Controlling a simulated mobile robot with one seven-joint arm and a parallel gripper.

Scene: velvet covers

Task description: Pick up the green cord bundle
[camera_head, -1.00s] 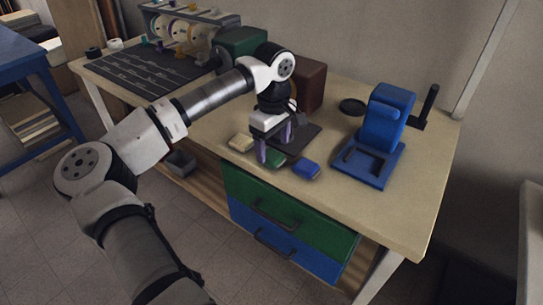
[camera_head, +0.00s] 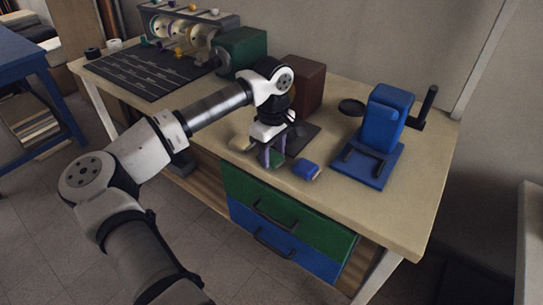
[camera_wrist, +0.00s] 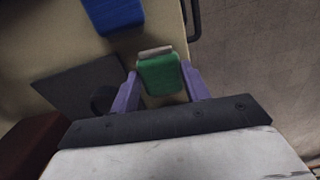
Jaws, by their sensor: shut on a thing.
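The green cord bundle (camera_wrist: 160,74) is between the two purple fingers of my gripper (camera_wrist: 158,86) in the wrist view. It is a small green block with a pale band at its far end. The fingers touch its sides, and my gripper is shut on it. In the head view my gripper (camera_head: 272,158) is low over the front part of the workbench, with the green bundle (camera_head: 273,161) partly hidden by the fingers. I cannot tell whether the bundle is clear of the bench top.
A blue bundle (camera_head: 306,170) lies close on the right and a cream one (camera_head: 241,143) on the left. A blue stand (camera_head: 368,164) is farther right. A dark mat (camera_head: 303,137) and brown box (camera_head: 306,86) are behind. Drawers (camera_head: 285,220) are below the bench's front edge.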

